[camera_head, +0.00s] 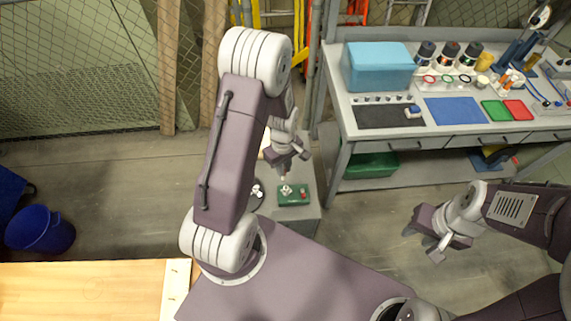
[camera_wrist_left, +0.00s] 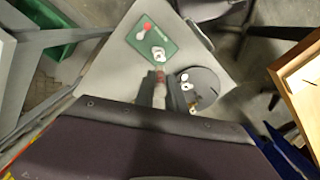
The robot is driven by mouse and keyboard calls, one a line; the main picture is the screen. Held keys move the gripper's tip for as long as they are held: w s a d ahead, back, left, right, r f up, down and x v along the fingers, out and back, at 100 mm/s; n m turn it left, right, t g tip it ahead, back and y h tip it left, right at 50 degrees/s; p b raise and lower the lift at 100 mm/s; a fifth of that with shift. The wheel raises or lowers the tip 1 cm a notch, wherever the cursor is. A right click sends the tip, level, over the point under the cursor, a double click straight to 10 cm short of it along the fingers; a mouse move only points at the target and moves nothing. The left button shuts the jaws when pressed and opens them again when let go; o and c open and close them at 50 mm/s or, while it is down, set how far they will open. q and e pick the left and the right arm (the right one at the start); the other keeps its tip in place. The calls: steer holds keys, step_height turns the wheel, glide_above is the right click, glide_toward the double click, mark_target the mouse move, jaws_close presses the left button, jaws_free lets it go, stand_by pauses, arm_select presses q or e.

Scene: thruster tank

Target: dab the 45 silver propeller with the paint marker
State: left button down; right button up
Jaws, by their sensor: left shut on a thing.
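My left gripper (camera_head: 287,160) is shut on a slim, pale object, apparently the paint marker (camera_head: 283,176), pointing down above the small grey stand. In the left wrist view the marker is mostly hidden by the fingers (camera_wrist_left: 156,90). Below lies a green mat (camera_wrist_left: 171,46) with a silver propeller (camera_wrist_left: 159,54) and a small red-topped item (camera_wrist_left: 147,27); the mat also shows in the head view (camera_head: 294,202). I cannot tell whether the marker touches the propeller, and no "45" is readable. My right gripper (camera_head: 421,240) is open and empty, away over the floor.
A dark round dish (camera_wrist_left: 208,94) with small pale pieces stands beside the mat. The workbench (camera_head: 437,135) at the right holds a blue box (camera_head: 378,67), dark jars and coloured mats. A blue bucket (camera_head: 40,230) and a wooden table (camera_head: 85,290) are at the left.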

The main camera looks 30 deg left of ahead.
mark_target(284, 180)
arm_select(q)
steer(key=shift+s+d+f+b, duration=0.2)
steer(key=shift+s+f+b, duration=0.15)
steer(key=shift+b, duration=0.1)
steer(key=f+b, duration=0.2)
steer(key=f, duration=0.1)
steer(key=shift+w+a+f+b, duration=0.15)
steer(key=shift+w+b, duration=0.1)
steer(key=shift+b, duration=0.15)
steer(key=shift+s+r, duration=0.1)
steer(key=shift+r, duration=0.1)
steer(key=shift+f, duration=0.2)
steer(key=shift+f, duration=0.45)
stand_by(0.8)
steer(key=shift+s, duration=0.1)
stand_by(1.1)
steer(key=shift+r, duration=0.1)
